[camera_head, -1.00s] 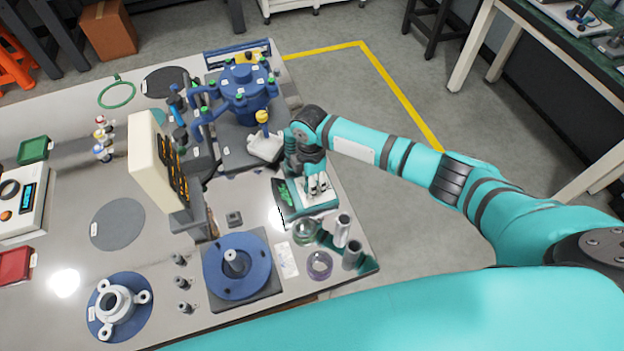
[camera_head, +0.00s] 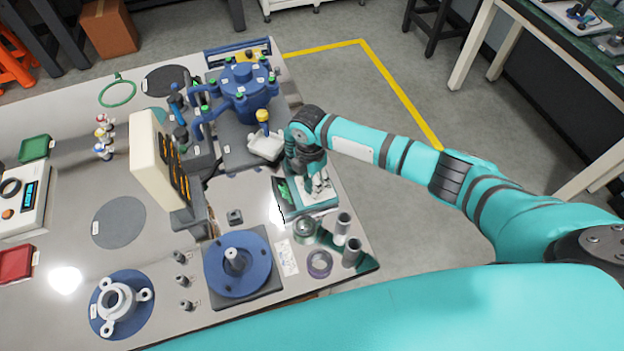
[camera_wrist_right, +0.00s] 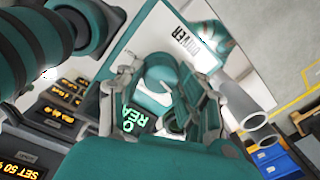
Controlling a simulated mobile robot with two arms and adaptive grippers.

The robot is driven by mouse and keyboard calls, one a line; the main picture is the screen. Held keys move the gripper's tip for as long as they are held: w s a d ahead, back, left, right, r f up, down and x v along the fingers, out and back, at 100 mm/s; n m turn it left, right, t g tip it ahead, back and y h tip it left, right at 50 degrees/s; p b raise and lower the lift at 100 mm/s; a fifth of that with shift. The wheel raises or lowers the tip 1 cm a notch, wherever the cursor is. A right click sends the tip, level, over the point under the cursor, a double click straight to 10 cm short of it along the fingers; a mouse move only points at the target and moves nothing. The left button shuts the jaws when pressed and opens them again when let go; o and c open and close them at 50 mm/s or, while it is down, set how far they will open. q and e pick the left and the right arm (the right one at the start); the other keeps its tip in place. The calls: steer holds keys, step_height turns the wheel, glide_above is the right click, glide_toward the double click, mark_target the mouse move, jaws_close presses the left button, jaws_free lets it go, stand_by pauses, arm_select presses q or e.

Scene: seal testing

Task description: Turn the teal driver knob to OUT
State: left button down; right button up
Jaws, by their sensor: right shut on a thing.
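The teal driver knob (camera_wrist_right: 158,72) shows in the right wrist view between the fingers of my right gripper (camera_wrist_right: 165,95). The gripper is shut on the knob. The driver unit (camera_wrist_right: 190,62) has a white top plate with the word DRIVER, and a dark display with green letters beside the knob. In the head view, my right gripper (camera_head: 317,187) points down over the driver unit (camera_head: 308,207) at the right edge of the bench, and its wrist hides most of the knob. The knob's pointer and an OUT mark cannot be made out. My left gripper is not in view.
Clear and metal cylinders (camera_head: 342,226) stand close in front of the driver unit. A blue valve body (camera_head: 246,92) stands behind it. A cream display panel (camera_head: 152,160) and a blue flange (camera_head: 237,262) are to the left. Open floor lies to the right.

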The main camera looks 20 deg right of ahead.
mark_target(310, 181)
steer(key=o, duration=1.2)
steer(key=shift+c, duration=0.2)
step_height(310, 181, up, 12)
steer(key=shift+w, duration=0.25)
steer(key=shift+a, duration=0.1)
